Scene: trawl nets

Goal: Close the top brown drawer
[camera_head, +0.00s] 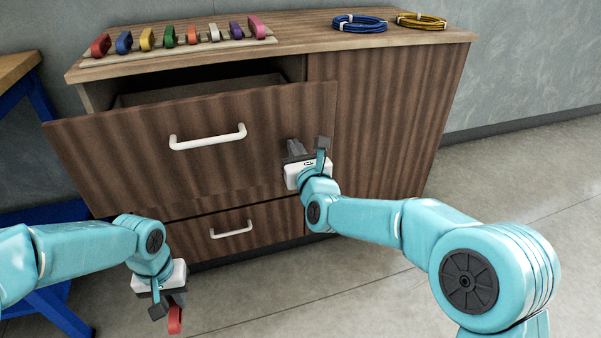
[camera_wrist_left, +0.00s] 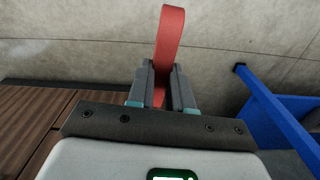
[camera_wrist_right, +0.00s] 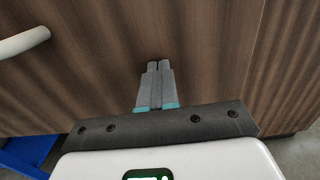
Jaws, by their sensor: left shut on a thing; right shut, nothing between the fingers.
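The top brown drawer (camera_head: 120,150) has a wood-grain front with a white handle (camera_head: 208,137). It stands pulled out of the cabinet, with its dark inside showing behind the front. My right gripper (camera_head: 294,148) is shut and empty at the right part of the drawer front; in the right wrist view its fingertips (camera_wrist_right: 159,66) point at the wood, close to or touching it, with the white handle (camera_wrist_right: 22,43) to the left. My left gripper (camera_head: 167,303) is low in front of the cabinet, shut on a red strap-like loop (camera_wrist_left: 170,40), away from the drawer.
A lower drawer (camera_head: 262,228) with a white handle is shut. Several coloured rolls lie on a board (camera_head: 180,50) on the cabinet top, beside blue (camera_head: 360,23) and yellow (camera_head: 421,20) coils. A blue-legged table (camera_head: 45,215) stands at the left. The floor at right is clear.

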